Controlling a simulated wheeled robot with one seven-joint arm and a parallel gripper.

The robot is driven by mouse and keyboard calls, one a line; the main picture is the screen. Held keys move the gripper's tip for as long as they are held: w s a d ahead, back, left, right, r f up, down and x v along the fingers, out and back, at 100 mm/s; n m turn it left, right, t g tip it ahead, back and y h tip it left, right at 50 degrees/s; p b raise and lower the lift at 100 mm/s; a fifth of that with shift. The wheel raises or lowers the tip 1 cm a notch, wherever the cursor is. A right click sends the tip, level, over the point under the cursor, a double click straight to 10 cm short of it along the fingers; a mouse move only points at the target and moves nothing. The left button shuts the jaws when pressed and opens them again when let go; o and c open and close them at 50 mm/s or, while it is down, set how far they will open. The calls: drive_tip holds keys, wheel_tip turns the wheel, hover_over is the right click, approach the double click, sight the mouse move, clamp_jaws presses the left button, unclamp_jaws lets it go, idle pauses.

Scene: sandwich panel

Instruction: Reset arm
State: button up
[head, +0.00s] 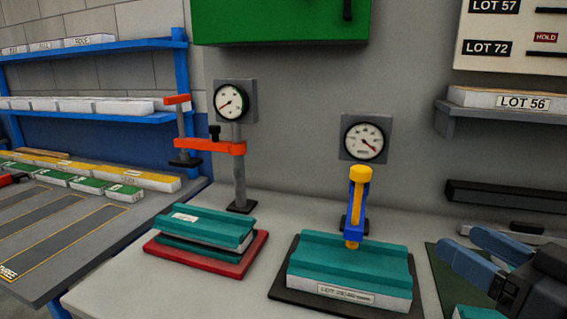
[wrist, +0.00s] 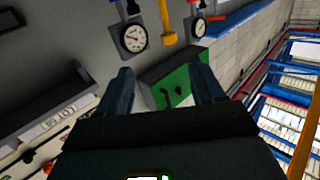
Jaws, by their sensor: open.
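My gripper (head: 484,258) is at the lower right of the head view, with its blue fingers apart and nothing between them. In the wrist view the two fingers (wrist: 163,92) stand apart, with wall and the green cabinet (wrist: 175,82) seen beyond them. A teal-topped panel (head: 350,262) lies on a dark plate, with a label on its front, under a blue and yellow clamp (head: 356,205). Another teal panel stack (head: 203,231) lies on a red plate (head: 240,264) under an orange clamp arm (head: 210,146).
Two dial gauges (head: 229,102) (head: 365,138) stand behind the panels. A shelf with a LOT 56 block (head: 508,99) is at the right, above a dark bar (head: 507,196). Blue shelving (head: 95,120) and a side table with yellow and green strips (head: 108,187) are at the left. Bare bench (head: 120,290) shows at front left.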

drive_tip(key=s+d+f+m+g+h, duration=0.1)
drive_tip(key=s+f+m+h, duration=0.45)
drive_tip(key=s+f, duration=1)
drive_tip(key=s+a+f, duration=0.1)
drive_tip(key=s+a, duration=0.1)
drive_tip(key=s, duration=0.7)
drive_tip(key=s+a+f+n+h, duration=0.1)
drive_tip(key=s+a, duration=0.1)
drive_tip(key=s, duration=0.7)
drive_tip(key=shift+s, duration=0.25)
drive_tip(key=shift+d, duration=0.1)
drive_tip(key=shift+c, duration=0.3)
